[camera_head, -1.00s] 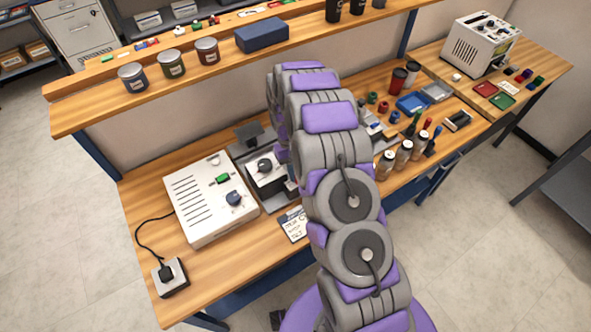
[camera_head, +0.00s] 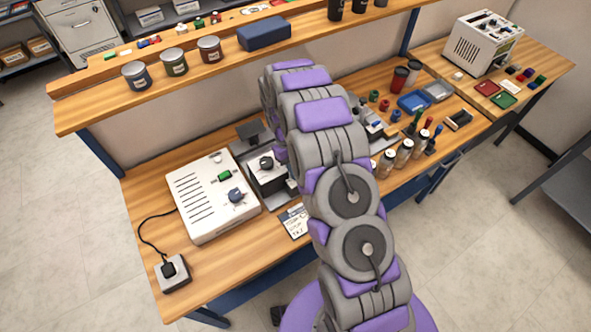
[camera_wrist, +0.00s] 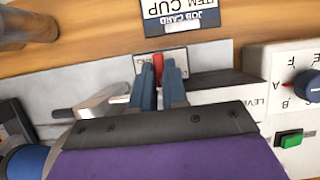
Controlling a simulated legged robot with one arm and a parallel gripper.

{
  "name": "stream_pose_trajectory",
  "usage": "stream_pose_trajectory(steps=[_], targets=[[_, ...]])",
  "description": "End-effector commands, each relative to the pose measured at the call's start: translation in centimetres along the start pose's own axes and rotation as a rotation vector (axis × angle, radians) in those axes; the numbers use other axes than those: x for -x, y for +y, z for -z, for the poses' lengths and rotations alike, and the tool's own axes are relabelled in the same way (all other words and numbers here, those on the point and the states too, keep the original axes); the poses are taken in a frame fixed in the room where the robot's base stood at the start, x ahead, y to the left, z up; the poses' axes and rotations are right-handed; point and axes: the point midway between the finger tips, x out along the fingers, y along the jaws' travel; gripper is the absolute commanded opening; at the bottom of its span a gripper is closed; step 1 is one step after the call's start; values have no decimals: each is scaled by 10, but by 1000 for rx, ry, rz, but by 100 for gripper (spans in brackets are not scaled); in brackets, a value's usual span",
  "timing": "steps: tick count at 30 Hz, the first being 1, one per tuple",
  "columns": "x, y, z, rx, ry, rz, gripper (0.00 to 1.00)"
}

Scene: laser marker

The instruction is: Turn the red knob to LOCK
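The red knob (camera_wrist: 158,66) is a narrow red piece in front of a small white label plate on the light grey machine in the wrist view. My gripper (camera_wrist: 160,73) has its two blue-grey fingers on either side of it, with the tips close to it. The gap between the fingers is narrow, and I cannot tell whether they press on the knob. The lettering on the label is mostly hidden by the fingers, so I cannot read the knob's setting. In the head view my arm hides the gripper and the red knob.
A white control box (camera_head: 213,193) with a blue dial (camera_head: 236,195) and a green switch (camera_head: 224,175) stands left of my arm. The dial (camera_wrist: 294,88) and switch (camera_wrist: 289,139) also show at right in the wrist view. A job card (camera_wrist: 180,16) lies close by. Bottles (camera_head: 404,152) stand right of my arm.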

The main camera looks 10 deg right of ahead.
Motion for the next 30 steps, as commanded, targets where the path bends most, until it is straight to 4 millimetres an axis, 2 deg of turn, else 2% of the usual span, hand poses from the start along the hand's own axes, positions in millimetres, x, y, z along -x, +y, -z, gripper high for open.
stream_pose_trajectory(steps=[3,10,14,17,30], targets=[[1,0,1,1,4,-2,23],[1,0,-1,0,2,-1,23],[8,0,-1,0,1,-1,23],[22,0,-1,0,-1,-1,23],[119,-1,1,1,4,-3,23]])
